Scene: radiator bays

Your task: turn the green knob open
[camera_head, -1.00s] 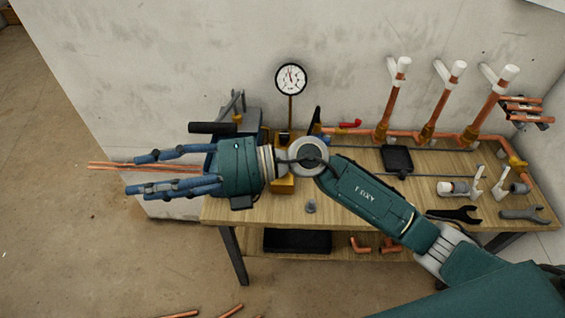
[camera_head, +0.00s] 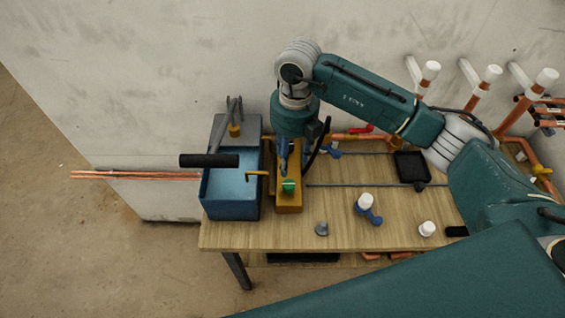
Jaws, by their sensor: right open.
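The green knob (camera_head: 289,186) sits at the front part of a yellow-brown block (camera_head: 288,205) on the wooden bench, near its left end. I cannot tell whether a finger touches the knob. The palm and wrist hide the back of the block and the pressure gauge. My left gripper is not in view.
A blue water tank (camera_head: 229,195) stands close left of the block, with a black handle (camera_head: 209,160) over it. A grey cone (camera_head: 321,229), a blue valve with a white cap (camera_head: 367,208) and a black tray (camera_head: 411,167) lie to the right. The bench front (camera_head: 280,236) is mostly clear.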

